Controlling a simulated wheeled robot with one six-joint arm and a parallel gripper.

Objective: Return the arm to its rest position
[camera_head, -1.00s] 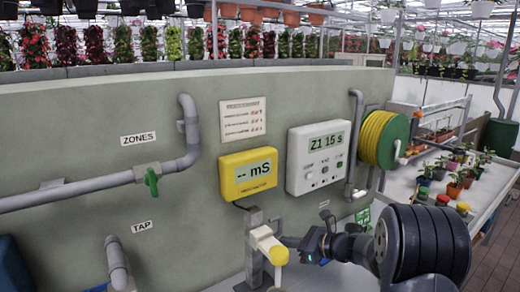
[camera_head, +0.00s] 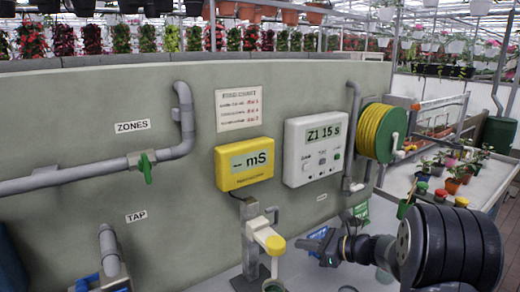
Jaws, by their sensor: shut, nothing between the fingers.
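My arm enters from the lower right as a thick dark ribbed link. My gripper (camera_head: 322,246) is at its left end, small and dark, in front of the wall's lower part. It looks shut, with nothing seen in it. It is to the right of the yellow-capped probe holder (camera_head: 274,244) and apart from it in the picture. The gripper partly covers a blue item behind it.
A yellow meter (camera_head: 244,164) and a white timer panel (camera_head: 313,149) hang on the grey-green wall. A hose reel (camera_head: 382,132) is mounted right of them. A bench (camera_head: 402,178) with potted plants stands at the right. Grey pipes with a green valve (camera_head: 147,170) run at left.

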